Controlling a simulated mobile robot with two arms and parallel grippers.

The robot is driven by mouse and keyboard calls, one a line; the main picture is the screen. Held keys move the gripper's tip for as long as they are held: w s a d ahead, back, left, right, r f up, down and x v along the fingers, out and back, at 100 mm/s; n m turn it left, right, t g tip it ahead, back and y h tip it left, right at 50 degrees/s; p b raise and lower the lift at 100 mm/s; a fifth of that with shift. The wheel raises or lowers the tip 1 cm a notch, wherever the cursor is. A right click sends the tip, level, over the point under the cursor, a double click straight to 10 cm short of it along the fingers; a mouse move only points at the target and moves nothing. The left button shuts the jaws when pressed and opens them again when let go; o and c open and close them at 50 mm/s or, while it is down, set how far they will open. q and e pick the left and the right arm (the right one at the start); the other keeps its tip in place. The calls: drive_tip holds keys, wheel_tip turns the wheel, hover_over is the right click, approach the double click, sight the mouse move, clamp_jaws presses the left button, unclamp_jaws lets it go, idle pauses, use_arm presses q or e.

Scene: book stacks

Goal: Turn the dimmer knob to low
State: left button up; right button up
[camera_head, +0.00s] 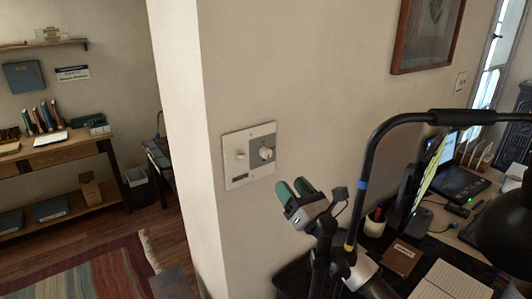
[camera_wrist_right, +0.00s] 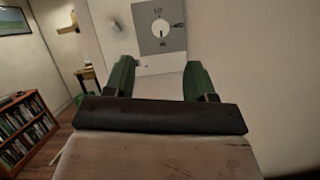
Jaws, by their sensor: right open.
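The dimmer knob (camera_head: 265,153) is a round light knob on the grey right half of a wall plate (camera_head: 237,165). The plate's pale left half carries a smaller knob or switch. In the right wrist view the dimmer knob (camera_wrist_right: 160,26) sits ahead, above the gap between my fingers, with small dark labels around it that are too small to read surely. My right gripper (camera_head: 295,190) has green fingertips, is open and empty, and is below and right of the plate, apart from the knob. In the right wrist view its fingers (camera_wrist_right: 157,78) stand wide apart. My left gripper is not in view.
A desk (camera_head: 440,240) with a monitor, notebook and pencil cup stands at right, behind my arm. A framed picture (camera_head: 428,35) hangs on the wall. A wooden shelf table (camera_head: 60,150) stands far left. The wall around the plate is clear.

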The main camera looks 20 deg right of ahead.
sight(268, 156)
drive_tip(key=x, duration=1)
drive_tip(key=shift+d, duration=0.1)
drive_tip(key=shift+f, duration=0.1)
drive_tip(key=c, duration=0.9)
drive_tip(key=shift+c, duration=0.2)
